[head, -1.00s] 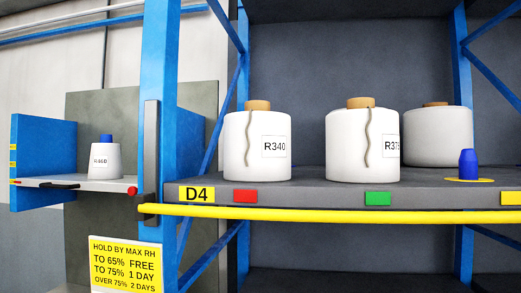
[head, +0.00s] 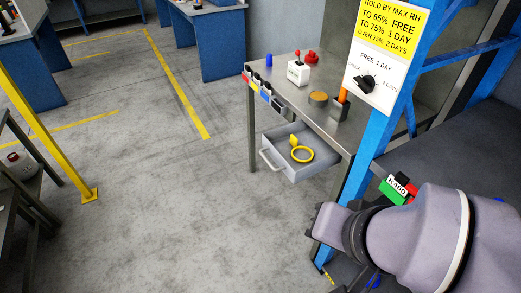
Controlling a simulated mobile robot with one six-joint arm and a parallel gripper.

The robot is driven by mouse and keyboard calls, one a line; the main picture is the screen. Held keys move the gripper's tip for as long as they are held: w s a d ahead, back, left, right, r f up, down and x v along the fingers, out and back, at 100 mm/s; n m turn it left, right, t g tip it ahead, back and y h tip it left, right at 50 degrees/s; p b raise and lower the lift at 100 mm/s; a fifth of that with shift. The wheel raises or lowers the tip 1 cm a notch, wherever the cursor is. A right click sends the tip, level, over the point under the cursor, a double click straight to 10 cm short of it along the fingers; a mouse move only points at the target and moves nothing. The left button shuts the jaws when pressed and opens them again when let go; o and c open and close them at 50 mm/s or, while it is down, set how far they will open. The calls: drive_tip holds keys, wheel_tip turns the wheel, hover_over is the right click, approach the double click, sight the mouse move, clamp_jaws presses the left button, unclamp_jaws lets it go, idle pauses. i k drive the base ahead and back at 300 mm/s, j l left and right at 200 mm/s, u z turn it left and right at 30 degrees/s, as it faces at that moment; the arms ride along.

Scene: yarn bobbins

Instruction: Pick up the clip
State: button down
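I cannot pick out a clip for certain. Whether either one is the clip, I cannot tell. My arm (head: 420,235) fills the lower right of the head view, in front of the blue rack post. I cannot make out my gripper or its fingers. The arm is well apart from the drawer in the picture and hides part of the rack's lower right.
The metal table (head: 327,108) carries a white box with a red knob (head: 298,72), a round tan item (head: 318,98) and an orange-handled item (head: 342,100). A blue rack post (head: 385,115) stands beside it. A yellow post (head: 45,135) stands at left. The middle floor is clear.

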sight(293, 141)
drive_tip(key=i+j+z, duration=0.35)
drive_tip(key=j, duration=0.3)
drive_tip(key=i+j+z, duration=0.15)
drive_tip(key=j, duration=0.2)
drive_tip(key=i+j+z, duration=0.15)
drive_tip(key=j, duration=0.25)
drive_tip(key=i+j+z, duration=0.15)
drive_tip(key=j, duration=0.2)
drive_tip(key=i+l, duration=0.25)
drive_tip(key=i, duration=0.15)
